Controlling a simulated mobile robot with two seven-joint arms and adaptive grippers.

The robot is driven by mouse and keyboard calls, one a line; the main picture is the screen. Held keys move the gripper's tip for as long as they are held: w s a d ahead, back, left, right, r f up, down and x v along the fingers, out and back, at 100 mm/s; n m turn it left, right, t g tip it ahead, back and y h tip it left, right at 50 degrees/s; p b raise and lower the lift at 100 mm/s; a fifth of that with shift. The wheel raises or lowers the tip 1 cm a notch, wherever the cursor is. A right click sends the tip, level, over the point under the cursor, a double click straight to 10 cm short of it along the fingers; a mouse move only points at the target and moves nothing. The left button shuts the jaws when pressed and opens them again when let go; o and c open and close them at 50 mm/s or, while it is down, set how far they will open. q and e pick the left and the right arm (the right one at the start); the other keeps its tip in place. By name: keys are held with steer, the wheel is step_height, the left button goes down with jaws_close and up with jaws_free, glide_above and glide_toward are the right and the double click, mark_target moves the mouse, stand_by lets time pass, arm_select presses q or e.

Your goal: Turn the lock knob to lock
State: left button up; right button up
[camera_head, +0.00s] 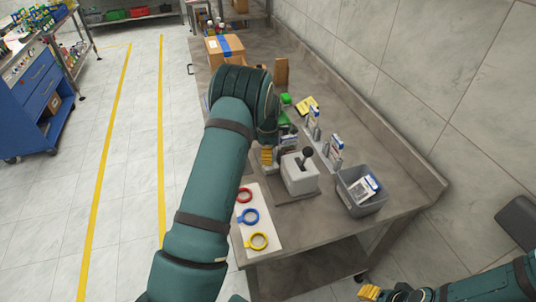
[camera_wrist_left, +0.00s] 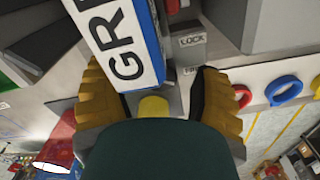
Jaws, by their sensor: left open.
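My arm hides much of this area in the head view. My right gripper (camera_head: 369,292) is low at the bottom edge, far from the block.
A white and blue panel lettered GR (camera_wrist_left: 117,40) stands close to my left fingers. A grey bin (camera_head: 362,202) is right of the lever box. Red, blue (camera_head: 248,216) and yellow rings lie on a white mat (camera_head: 266,222) in front. A cardboard box (camera_head: 224,50) stands farther back.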

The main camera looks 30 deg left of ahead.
arm_select(q)
steer(key=shift+f, duration=0.3)
jaws_close()
steer(key=shift+n, duration=0.4)
steer(key=n+p, duration=0.1)
steer(key=n, duration=0.2)
steer(key=shift+n+p, duration=0.55)
steer(key=shift+n, duration=1.95)
